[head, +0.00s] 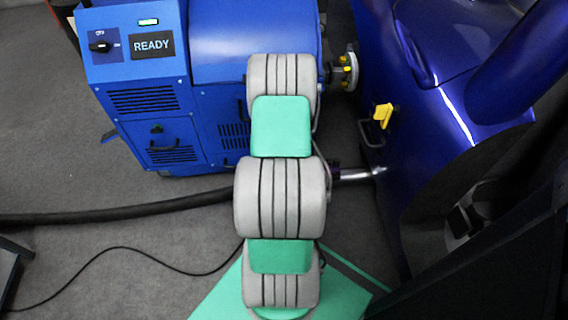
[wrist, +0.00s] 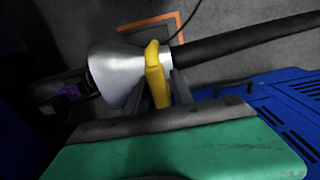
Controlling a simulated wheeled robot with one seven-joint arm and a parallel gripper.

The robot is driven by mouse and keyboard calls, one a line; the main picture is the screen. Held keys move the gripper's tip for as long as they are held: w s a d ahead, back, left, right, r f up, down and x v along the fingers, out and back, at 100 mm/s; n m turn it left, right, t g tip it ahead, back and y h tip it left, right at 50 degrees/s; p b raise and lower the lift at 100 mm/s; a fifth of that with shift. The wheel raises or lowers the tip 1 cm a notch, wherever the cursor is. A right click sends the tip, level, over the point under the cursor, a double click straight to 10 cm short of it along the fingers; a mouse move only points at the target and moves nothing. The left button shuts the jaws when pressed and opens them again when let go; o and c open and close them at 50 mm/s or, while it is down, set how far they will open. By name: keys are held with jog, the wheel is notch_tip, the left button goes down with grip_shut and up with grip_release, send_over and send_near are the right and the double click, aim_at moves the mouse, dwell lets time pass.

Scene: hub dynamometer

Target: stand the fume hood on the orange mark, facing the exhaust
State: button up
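The fume hood is a silver cone (wrist: 117,75) with a yellow grip (wrist: 154,80) standing up from its narrow end. It lies low at the floor in the wrist view, with its wide mouth to the left. The two fingers of my gripper (wrist: 161,84) are on either side of the yellow grip. I cannot tell whether they press on it. The orange mark shows as an orange outline (wrist: 151,22) behind the hood, partly hidden. A silver exhaust pipe (head: 362,174) sticks out by the car in the head view, where my arm hides the hood and fingers.
A black hose (wrist: 250,38) runs from the hood; it crosses the floor at left (head: 120,213). The blue dynamometer cabinet (head: 150,100) reads READY. The blue car (head: 450,150) stands at right. A thin cable (head: 140,256) lies on the floor at left.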

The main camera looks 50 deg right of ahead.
jog(key=shift+o, duration=1.2)
notch_tip(320, 180, up, 12)
jog(key=p, duration=0.5)
jog(key=w+a+r+n, duration=0.2)
jog(key=w+a+r, duration=0.4)
jog(key=a+r, duration=0.15)
jog(key=w+a+r+n+t, duration=0.15)
jog(key=a+r, duration=0.25)
jog(key=a, duration=0.5)
jog(key=s+a+r+n, duration=0.1)
jog(key=a+r+n, duration=0.2)
jog(key=a, duration=0.6)
jog(key=s+a+r+n, duration=0.2)
jog(key=s+a, duration=0.3)
jog(key=a, duration=0.6)
jog(key=shift+s+r+n, duration=0.3)
jog(key=shift+r+n, duration=0.05)
jog(key=shift+n, duration=0.3)
